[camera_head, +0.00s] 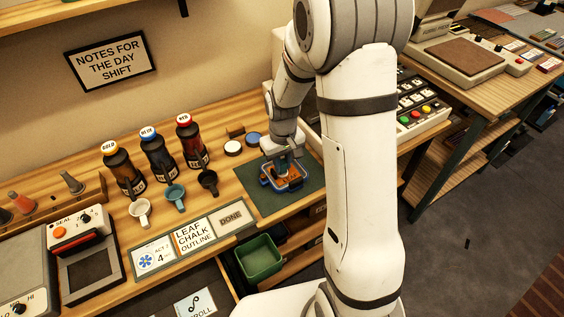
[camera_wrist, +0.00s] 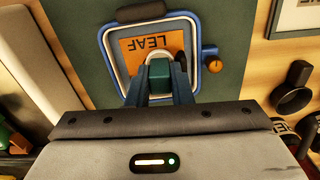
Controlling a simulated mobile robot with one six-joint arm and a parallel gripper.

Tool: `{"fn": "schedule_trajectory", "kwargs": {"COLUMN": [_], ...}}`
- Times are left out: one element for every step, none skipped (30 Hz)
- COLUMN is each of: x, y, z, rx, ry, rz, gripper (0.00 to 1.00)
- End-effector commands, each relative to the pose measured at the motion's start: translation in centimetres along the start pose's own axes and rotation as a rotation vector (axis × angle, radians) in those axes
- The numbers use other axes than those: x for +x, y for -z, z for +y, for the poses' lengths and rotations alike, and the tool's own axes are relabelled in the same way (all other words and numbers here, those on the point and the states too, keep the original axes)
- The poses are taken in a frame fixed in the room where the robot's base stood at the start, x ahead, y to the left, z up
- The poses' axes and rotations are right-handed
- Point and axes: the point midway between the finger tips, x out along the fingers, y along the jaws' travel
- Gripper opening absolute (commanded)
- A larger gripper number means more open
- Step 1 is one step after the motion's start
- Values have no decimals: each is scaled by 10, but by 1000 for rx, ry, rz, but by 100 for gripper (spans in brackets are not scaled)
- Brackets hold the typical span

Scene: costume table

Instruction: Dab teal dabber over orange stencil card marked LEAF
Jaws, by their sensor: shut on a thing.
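My gripper (camera_wrist: 160,88) is shut on the teal dabber (camera_wrist: 160,72) in the wrist view. The dabber is over the orange stencil card marked LEAF (camera_wrist: 136,50), at its lower right part as seen there. A pale round patch shows beside the dabber's far end; I cannot tell whether the dabber touches the card. The card lies inside a blue frame with a white inner edge (camera_wrist: 106,52) on a dark green mat (camera_wrist: 235,20). In the head view my gripper (camera_head: 284,168) points down over the card, and the blue frame (camera_head: 266,181) shows around it.
Dark bottles with gold (camera_head: 122,168), blue (camera_head: 158,155) and red (camera_head: 192,141) caps stand left of the mat. White (camera_head: 140,209), teal (camera_head: 175,194) and dark (camera_head: 208,181) cups stand before them. A "LEAF CHALK OUTLINE" sign (camera_head: 193,236) lies at the front edge, above a green bin (camera_head: 260,257).

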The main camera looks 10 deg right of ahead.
Motion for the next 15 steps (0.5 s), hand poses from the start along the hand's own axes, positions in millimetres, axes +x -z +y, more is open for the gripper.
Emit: {"fn": "schedule_trajectory", "kwargs": {"x": [1,1,1,1,1,2,2,2,1,0,-1,-3,-4,-7,-10], "y": [-1,-1,-1,-1,-1,-1,-1,-1,-1,-1,-1,-1,-1,-1,-1], "z": [0,0,0,0,0,0,0,0,0,0,0,0,0,0,0], "rx": [0,0,0,0,0,0,0,0,0,0,0,0,0,0,0], "ry": [1,1,1,1,1,1,1,1,1,1,1,1,1,1,1], "rz": [-3,-3,-3,-3,-3,-3,-3,-3,-3,-3,-3,-3,-3,-3,-3], "gripper": [1,1,1,1,1,1,1,1,1,1,1,1,1,1,1]}}
